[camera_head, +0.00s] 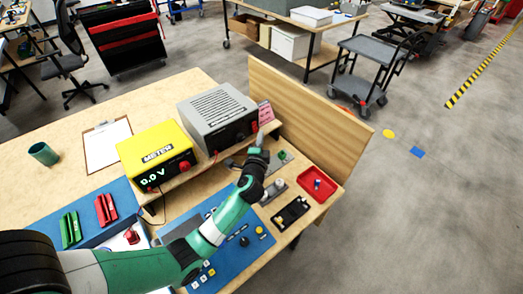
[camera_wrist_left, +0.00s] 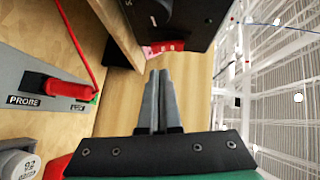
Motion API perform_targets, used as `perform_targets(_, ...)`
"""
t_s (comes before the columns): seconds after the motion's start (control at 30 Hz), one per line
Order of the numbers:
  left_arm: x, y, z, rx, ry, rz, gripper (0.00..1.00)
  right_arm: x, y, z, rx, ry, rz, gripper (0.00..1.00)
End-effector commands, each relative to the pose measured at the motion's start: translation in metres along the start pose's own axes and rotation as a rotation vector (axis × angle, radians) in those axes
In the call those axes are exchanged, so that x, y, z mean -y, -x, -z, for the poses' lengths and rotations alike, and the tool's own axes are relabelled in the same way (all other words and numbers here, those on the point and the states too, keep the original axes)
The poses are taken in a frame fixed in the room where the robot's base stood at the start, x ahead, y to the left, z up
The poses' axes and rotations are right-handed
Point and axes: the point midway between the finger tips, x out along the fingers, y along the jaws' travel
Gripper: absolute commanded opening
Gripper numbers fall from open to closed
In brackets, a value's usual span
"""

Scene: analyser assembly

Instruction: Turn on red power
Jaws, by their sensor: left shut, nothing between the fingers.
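The grey power supply (camera_head: 217,108) stands on the raised shelf, its dark front facing the work area. A red switch (camera_head: 254,126) shows at the right end of that front. In the left wrist view the red switch (camera_wrist_left: 166,47) is at the lower edge of the black panel (camera_wrist_left: 178,18). My left gripper (camera_head: 259,138) is just in front of and below the switch. In the wrist view its two grey fingers (camera_wrist_left: 159,72) are together and empty, tips pointing towards the switch with a small gap showing. My right gripper is not in view.
The yellow meter (camera_head: 157,155) reads 0.0 V left of the supply. A wooden side panel (camera_head: 310,115) rises close on the right. A red probe (camera_wrist_left: 68,88) with a red wire lies in a grey holder. A red tray (camera_head: 317,184) sits at the bench's right.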

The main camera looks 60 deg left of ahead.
Motion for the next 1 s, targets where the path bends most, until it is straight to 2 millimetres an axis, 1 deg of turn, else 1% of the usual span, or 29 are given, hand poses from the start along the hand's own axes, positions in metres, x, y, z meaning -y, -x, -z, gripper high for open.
perform_targets(0.03, 0.000, -0.006, -0.007, 0.003, 0.000, 0.000, 0.00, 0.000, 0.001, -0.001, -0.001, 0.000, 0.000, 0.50)
perform_targets(0.2, 0.000, -0.016, -0.017, 0.000, 0.000, -0.001, 0.00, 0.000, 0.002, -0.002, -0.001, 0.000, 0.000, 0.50)
perform_targets(0.6, 0.000, -0.017, -0.018, -0.002, -0.002, 0.000, 0.00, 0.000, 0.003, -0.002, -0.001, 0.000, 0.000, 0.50)
perform_targets(0.77, -0.004, -0.019, -0.020, -0.001, -0.019, 0.018, 0.00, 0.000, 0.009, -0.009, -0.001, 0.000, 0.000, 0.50)
perform_targets(0.9, -0.009, -0.023, -0.024, -0.001, -0.056, 0.059, 0.00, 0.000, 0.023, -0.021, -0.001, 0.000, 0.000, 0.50)
perform_targets(0.97, -0.002, -0.022, -0.023, -0.001, -0.061, 0.063, 0.00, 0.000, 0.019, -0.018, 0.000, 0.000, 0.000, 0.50)
perform_targets(1.0, -0.001, -0.022, -0.023, 0.000, -0.061, 0.062, 0.00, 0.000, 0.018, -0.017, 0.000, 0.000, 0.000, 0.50)
